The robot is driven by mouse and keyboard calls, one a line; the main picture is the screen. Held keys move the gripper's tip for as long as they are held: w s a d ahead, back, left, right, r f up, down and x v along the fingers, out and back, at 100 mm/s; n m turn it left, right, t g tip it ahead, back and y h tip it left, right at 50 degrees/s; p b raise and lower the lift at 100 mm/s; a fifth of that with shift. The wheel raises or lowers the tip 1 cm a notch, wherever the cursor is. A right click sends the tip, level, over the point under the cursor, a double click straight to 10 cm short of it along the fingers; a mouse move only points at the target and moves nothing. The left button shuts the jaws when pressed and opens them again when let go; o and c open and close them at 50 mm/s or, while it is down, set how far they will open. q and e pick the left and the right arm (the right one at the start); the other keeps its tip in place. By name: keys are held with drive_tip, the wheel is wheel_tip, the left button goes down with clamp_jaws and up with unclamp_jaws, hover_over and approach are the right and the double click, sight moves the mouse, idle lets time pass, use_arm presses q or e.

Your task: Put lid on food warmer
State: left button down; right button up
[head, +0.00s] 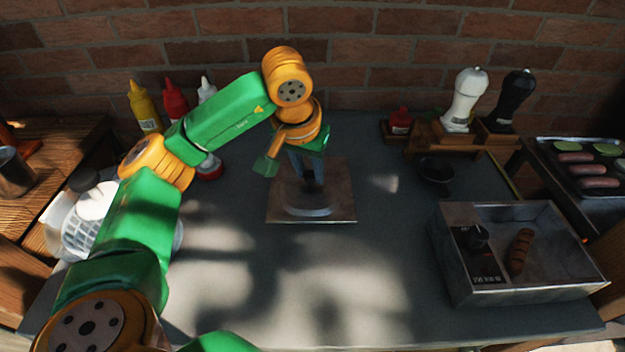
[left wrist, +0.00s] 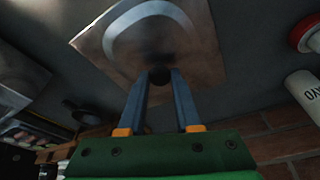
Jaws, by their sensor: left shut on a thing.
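The lid (head: 340,209) is a square metal plate with a raised round-edged middle, near the centre of the table. My left gripper (head: 311,186) comes down on it from above and is shut on its dark knob, which the fingers mostly hide. The left wrist view shows the fingers (left wrist: 158,78) closed around the knob, with the lid (left wrist: 201,38) beyond them. I cannot tell whether the lid rests on the table or is slightly raised. The food warmer (head: 534,294) is an open metal box at the right, with a sausage (head: 520,251) inside. My right gripper is not in view.
Sauce bottles (head: 175,101) stand at the back left. White and black mills (head: 464,98) stand on a wooden rack at the back right. A grill tray (head: 590,185) is far right. The front middle table is clear.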

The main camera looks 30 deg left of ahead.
sight(310, 184)
use_arm(q)
drive_tip(key=x, duration=0.1)
drive_tip(key=p+x, duration=0.1)
drive_tip(key=x, duration=0.1)
drive_tip(key=a+x, duration=0.1)
drive_tip(key=x, duration=0.1)
drive_tip(key=shift+w+p, duration=0.1)
drive_tip(key=shift+p, duration=0.25)
drive_tip(key=shift+f, duration=0.25)
drive_tip(key=shift+w+f, duration=0.1)
drive_tip(key=shift+f, duration=0.1)
drive_tip(key=c, duration=0.6)
unclamp_jaws()
drive_tip(key=shift+d, duration=0.1)
